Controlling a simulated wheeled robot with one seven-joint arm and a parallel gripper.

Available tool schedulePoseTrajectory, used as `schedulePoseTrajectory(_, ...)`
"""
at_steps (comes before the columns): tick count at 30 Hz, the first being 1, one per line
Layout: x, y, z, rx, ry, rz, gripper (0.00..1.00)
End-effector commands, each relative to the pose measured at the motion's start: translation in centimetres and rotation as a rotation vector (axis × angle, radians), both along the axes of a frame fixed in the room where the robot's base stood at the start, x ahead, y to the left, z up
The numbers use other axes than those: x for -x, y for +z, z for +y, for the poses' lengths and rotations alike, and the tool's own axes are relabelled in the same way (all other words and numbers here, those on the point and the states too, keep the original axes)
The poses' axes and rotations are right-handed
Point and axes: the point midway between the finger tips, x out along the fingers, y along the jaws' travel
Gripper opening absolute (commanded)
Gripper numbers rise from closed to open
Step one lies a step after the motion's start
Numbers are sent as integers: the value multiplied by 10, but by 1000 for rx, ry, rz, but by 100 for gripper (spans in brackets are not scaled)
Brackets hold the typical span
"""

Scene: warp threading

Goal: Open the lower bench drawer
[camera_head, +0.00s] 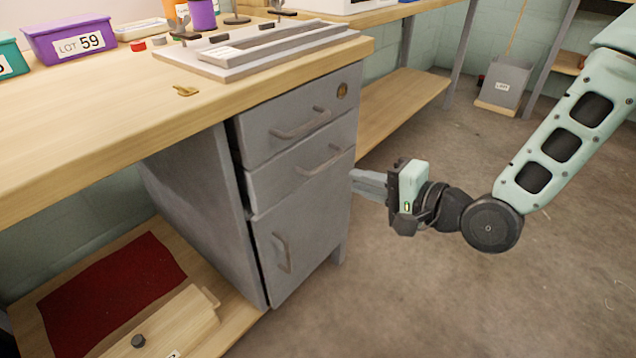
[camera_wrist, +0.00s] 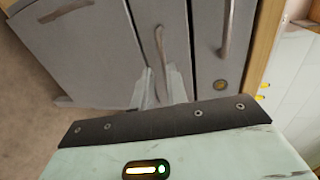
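The grey bench cabinet has an upper drawer (camera_head: 290,120) with a lock and a lower drawer (camera_head: 290,178) beneath it. Both look shut or nearly so. The lower drawer's bar handle (camera_head: 320,161) also shows in the wrist view (camera_wrist: 160,48). Contact with the handle cannot be made out.
A cupboard door (camera_head: 300,240) with a vertical handle is below the lower drawer. The wooden benchtop (camera_head: 130,125) overhangs the cabinet. A low shelf (camera_head: 395,108) stands behind. Open floor (camera_head: 420,300) lies in front of the cabinet.

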Motion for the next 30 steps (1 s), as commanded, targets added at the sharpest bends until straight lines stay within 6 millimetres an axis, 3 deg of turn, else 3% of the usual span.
schedulePoseTrajectory(6, -29, -12, 39, -4, 3, -5, 15)
schedulePoseTrajectory(15, -58, -21, 76, -3, 2, -2, 15)
schedulePoseTrajectory(29, -65, -21, 84, -2, 1, 0, 15)
schedulePoseTrajectory(30, -65, -21, 84, -2, 1, 0, 4)
